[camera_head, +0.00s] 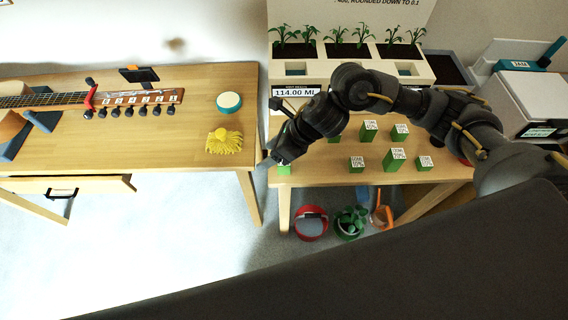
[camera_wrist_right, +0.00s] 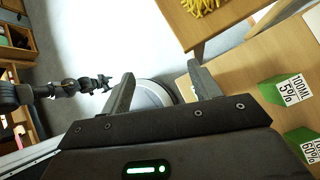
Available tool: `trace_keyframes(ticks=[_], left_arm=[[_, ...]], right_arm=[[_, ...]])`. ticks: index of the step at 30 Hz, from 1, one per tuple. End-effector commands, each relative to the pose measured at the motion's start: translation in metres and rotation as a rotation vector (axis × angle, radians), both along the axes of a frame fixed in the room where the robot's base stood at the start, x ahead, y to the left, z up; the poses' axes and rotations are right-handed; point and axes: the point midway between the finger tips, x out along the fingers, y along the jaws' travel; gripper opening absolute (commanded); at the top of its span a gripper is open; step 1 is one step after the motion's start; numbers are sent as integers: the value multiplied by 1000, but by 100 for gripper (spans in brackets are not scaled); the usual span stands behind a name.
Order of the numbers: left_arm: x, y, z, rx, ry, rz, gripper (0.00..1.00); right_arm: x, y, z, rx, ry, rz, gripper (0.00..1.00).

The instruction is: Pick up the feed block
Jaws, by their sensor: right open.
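Several green blocks with white printed labels stand on the right wooden table, among them a front-middle block (camera_head: 356,165), a taller one (camera_head: 393,161) and a right one (camera_head: 425,164). Another green block (camera_head: 284,171) shows partly below my right gripper (camera_head: 268,160) at the table's left edge. My right gripper is open and empty. In the right wrist view, the jaws (camera_wrist_right: 162,88) have no block between them; a block labelled 100ML 5% (camera_wrist_right: 272,92) and a 60% block (camera_wrist_right: 303,137) stand to their right. An arm, seemingly my left, ends in a gripper (camera_wrist_right: 104,84); its jaws are unclear.
A planter (camera_head: 335,70) with a 114.00 ML display (camera_head: 297,93) stands behind the blocks. A red-rimmed pot (camera_head: 311,223) is below. A gap separates the tables.

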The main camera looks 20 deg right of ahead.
Motion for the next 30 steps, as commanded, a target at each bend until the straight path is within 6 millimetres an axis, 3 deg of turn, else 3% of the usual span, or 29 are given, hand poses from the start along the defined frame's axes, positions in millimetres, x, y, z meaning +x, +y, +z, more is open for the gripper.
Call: trace_keyframes(ticks=[1, 4, 10, 16, 24, 30], left_arm=[[0, 0, 0, 0, 0, 0, 62], [0, 0, 0, 0, 0, 0, 62], [0, 0, 0, 0, 0, 0, 62], [0, 0, 1, 0, 0, 0, 62], [0, 0, 6, -1, 1, 0, 62], [-1, 0, 7, -1, 1, 0, 62]], right_arm=[[8, -20, 2, -79, -33, 75, 62], [13, -54, 3, -203, -60, 205, 62], [16, -88, 8, -311, -66, 317, 62], [16, -87, 2, -317, -64, 328, 62], [20, -72, -34, -313, -64, 325, 62], [21, -68, -44, -315, -67, 324, 62]])
